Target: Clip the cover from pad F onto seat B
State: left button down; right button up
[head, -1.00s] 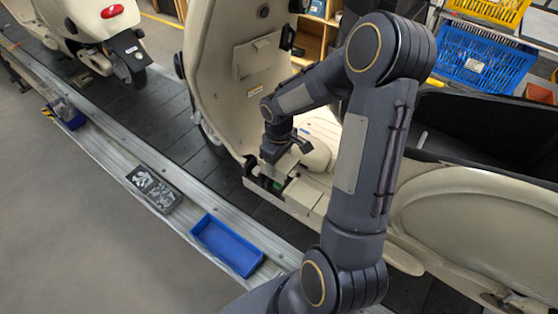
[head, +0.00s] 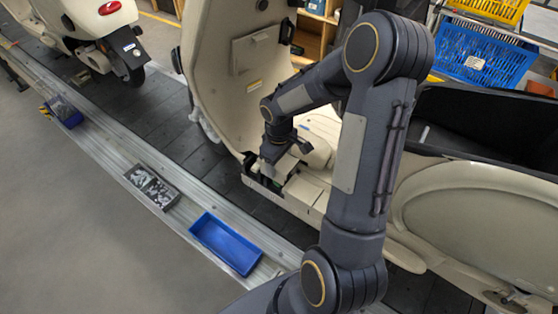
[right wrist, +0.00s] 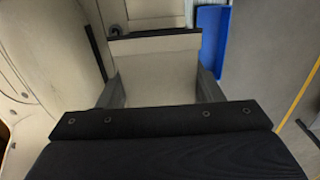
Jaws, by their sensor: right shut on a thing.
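My right gripper (head: 272,160) is over the front of the cream scooter's floorboard (head: 306,192), pointing down. In the right wrist view its two grey fingers (right wrist: 157,88) are shut on a cream cover (right wrist: 155,78), a plain panel with a dark strip along its far edge. A dark recess (head: 263,181) shows in the floorboard below the gripper. Whether the cover touches the floorboard I cannot tell. No letters for pad F or seat B are readable. My left gripper is out of view.
A blue tray (head: 226,243) and a grey tray of small parts (head: 152,187) lie on the conveyor's side rail. Another scooter (head: 85,30) stands ahead on the dark slats (head: 135,105). Blue (head: 480,60) and yellow baskets (head: 492,10) are at the back right.

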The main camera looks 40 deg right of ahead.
jog(key=shift+f+b, duration=2.35)
jog(key=shift+f, duration=0.6)
jog(key=shift+f+b, duration=0.55)
jog(key=o, duration=1.1)
jog(key=shift+r, duration=0.1)
jog(key=shift+d, duration=0.1)
